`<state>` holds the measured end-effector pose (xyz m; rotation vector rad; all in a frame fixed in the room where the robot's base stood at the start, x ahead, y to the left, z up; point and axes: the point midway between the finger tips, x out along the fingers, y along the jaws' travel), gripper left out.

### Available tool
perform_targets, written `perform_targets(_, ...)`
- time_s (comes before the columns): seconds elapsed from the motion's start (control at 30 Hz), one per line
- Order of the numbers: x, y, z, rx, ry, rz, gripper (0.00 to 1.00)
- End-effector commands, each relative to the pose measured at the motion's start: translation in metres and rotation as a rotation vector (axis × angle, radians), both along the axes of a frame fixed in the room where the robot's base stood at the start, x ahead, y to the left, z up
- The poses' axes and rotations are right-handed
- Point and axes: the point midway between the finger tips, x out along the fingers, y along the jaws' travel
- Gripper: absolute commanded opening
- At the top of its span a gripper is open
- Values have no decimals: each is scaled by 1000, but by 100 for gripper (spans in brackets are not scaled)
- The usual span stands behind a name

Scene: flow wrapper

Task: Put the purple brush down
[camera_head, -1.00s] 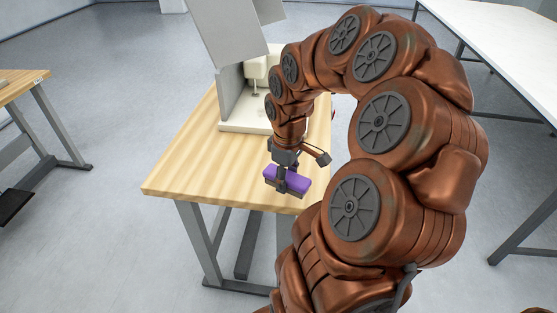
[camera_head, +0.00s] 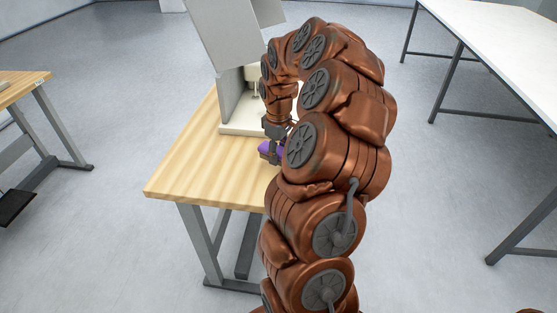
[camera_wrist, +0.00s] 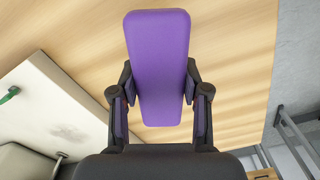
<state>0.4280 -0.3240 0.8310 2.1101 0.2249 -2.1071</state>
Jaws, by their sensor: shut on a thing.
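The purple brush (camera_wrist: 158,60) is between the two fingers of my gripper (camera_wrist: 160,108) in the wrist view, with its flat purple face towards the camera. My gripper is shut on it, one finger on each side. In the head view the brush (camera_head: 268,147) shows as a small purple patch under my gripper (camera_head: 272,152), over the wooden table (camera_head: 200,160). My arm hides the rest of the brush there. I cannot tell whether the brush touches the tabletop.
A machine with a grey panel (camera_head: 226,40) and a pale base (camera_head: 235,122) stands on the table behind my gripper. The base (camera_wrist: 60,110) fills the left of the wrist view. The table's front left is clear. A white table (camera_head: 500,50) stands at the right.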

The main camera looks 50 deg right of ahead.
Motion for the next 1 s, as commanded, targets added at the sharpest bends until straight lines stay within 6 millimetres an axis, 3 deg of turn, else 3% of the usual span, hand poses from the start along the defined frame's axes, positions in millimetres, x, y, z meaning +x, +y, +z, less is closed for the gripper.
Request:
perform_targets(0.13, 0, 0, -6, 2, 2, 0, 4)
perform_targets(0.4, 0, 0, -36, 3, 5, 1, 4)
perform_targets(0.77, 0, 0, -40, 2, 2, 0, 4)
perform_targets(0.8, 0, 0, -39, 2, 2, 0, 49)
perform_targets(1.0, 0, 0, -38, 1, 2, 0, 70)
